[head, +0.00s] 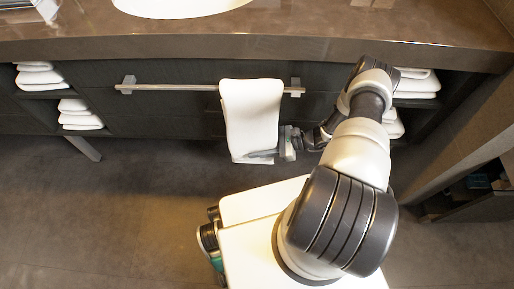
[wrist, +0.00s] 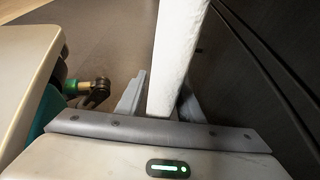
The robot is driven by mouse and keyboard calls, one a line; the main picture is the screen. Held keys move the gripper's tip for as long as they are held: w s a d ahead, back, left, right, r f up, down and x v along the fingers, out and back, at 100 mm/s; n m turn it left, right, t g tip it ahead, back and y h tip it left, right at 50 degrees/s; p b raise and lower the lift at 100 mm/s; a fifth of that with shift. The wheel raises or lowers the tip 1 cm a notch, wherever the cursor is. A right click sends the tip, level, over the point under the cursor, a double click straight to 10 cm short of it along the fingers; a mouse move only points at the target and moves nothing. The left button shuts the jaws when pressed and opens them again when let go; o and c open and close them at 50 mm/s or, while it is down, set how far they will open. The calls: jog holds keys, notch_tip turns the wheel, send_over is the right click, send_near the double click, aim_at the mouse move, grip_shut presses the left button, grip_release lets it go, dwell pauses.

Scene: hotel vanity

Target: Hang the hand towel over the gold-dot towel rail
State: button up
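The white hand towel (head: 252,110) is draped over the towel rail (head: 180,87) near its right end, and its front part hangs down below. The rail is a pale bar on two brackets; no gold dot can be made out on it. My gripper (head: 265,153) is at the towel's lower right edge, with one finger across its front. In the wrist view, the towel (wrist: 178,50) stands edge-on between both fingers of my gripper (wrist: 162,100), which lie close against its two sides. The towel's back part is hidden in the head view.
The vanity counter (head: 300,44) overhangs the rail, with dark drawer fronts behind it. Folded white towels (head: 78,114) fill the left shelves, and more (head: 418,84) sit at the right behind my arm. The floor (head: 130,200) at left is clear.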

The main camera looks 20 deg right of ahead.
jog(key=p+v, duration=0.2)
jog(key=v, duration=1.5)
jog(key=shift+r, duration=0.15)
jog(key=shift+d, duration=0.15)
